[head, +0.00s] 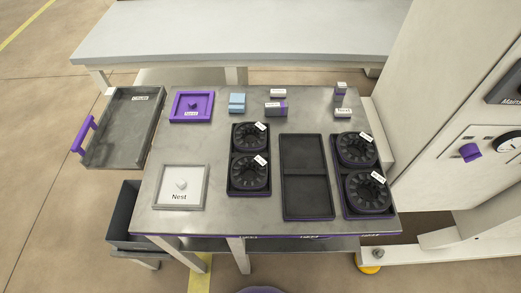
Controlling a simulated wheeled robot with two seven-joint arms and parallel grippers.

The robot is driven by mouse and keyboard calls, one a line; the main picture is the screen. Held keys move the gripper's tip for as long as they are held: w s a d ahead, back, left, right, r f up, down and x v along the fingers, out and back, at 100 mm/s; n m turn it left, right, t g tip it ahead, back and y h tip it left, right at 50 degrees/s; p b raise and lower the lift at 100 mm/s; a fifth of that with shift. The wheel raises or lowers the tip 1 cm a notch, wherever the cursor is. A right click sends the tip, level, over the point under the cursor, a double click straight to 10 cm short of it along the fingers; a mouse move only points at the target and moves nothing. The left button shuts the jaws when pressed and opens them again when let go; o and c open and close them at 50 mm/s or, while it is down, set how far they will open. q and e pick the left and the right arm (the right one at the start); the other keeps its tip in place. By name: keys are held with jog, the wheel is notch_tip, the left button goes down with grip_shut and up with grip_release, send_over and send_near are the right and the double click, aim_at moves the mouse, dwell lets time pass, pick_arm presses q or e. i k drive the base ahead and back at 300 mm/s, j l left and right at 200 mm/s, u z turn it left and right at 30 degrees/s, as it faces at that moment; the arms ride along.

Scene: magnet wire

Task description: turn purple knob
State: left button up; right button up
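The purple knob (470,152) sits on the light front panel of the white machine at the right of the head view. Short dark marks show on the panel around it. Neither of my grippers shows in the head view, and nothing touches the knob.
A metal table (222,220) left of the machine (430,90) holds black trays with round dark parts, a purple nest (192,106) and a white nest (180,187). A grey tray with a purple handle (84,134) is at left. The space before the knob looks clear.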

aim_at(471, 152)
jog(key=z, duration=1.75)
